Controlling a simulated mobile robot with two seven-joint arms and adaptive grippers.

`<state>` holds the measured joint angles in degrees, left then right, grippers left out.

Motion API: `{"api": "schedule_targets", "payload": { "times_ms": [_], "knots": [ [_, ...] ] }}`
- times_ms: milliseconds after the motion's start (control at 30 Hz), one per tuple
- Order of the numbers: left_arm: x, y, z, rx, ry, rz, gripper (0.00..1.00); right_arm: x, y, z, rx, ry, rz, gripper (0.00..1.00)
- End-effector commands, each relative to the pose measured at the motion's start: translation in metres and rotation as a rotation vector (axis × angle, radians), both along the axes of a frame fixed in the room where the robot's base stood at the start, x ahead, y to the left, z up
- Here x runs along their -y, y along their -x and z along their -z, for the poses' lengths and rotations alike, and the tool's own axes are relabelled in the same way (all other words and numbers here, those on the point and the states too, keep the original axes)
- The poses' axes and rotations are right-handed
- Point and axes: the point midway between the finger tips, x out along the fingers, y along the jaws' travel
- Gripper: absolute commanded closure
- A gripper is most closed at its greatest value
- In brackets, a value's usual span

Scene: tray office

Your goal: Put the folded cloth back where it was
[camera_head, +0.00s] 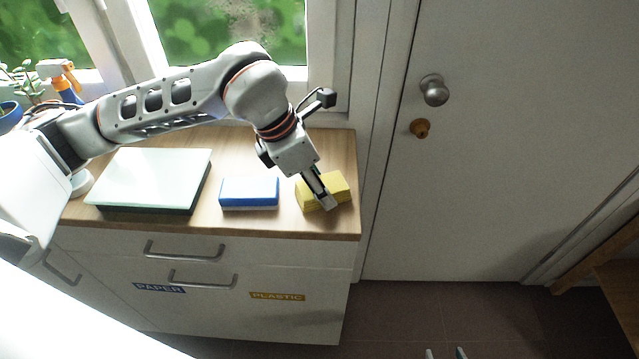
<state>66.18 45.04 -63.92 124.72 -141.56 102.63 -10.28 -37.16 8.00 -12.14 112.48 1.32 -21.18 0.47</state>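The folded cloth (338,184) is yellow and layered. It is at the right end of the wooden cabinet top, close to the front edge. My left gripper (328,202) reaches down over it from the left, its fingers pointing down across the cloth and hiding part of it. The fingers are seen nearly edge-on, so I cannot tell whether they are shut on the cloth or whether it bears on the wood. My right gripper (445,353) shows only its two fingertips at the bottom edge; they are apart, with nothing seen between them.
A blue sponge with a white base (249,191) lies left of the cloth. A flat pale-topped box (150,178) is further left. A spray bottle (62,80) and plant pot (9,117) stand at the back left. The cabinet top (290,222) ends near a door (490,150).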

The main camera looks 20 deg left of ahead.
Motion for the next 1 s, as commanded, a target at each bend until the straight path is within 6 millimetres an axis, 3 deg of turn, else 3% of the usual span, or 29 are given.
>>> {"api": "schedule_targets", "payload": {
  "times_ms": [333, 367, 400, 433, 767, 1000],
  "knots": [
    [0.0, -0.001, 0.003, 0.001, 0.0, 0.0, 0.76, 0.0, -0.002, -0.001, 0.006, 0.001, 0.0, 0.6],
    [0.0, 0.0, 0.004, 0.001, 0.0, 0.0, 0.57, 0.0, -0.002, -0.001, 0.007, 0.001, 0.0, 0.6],
    [0.0, 0.0, 0.003, 0.001, 0.0, 0.0, 0.46, 0.0, -0.002, -0.002, 0.007, 0.001, 0.0, 0.6],
    [0.0, 0.0, 0.003, 0.001, 0.0, 0.0, 0.42, 0.0, -0.002, -0.002, 0.007, 0.002, -0.001, 0.6],
    [0.0, 0.0, 0.002, 0.003, 0.0, -0.001, 0.42, 0.001, -0.003, -0.003, 0.008, 0.002, 0.0, 0.6],
    [-0.007, 0.004, -0.023, 0.007, 0.001, -0.001, 0.42, 0.0, -0.003, -0.004, 0.009, 0.0, 0.001, 0.6]
  ]
}}
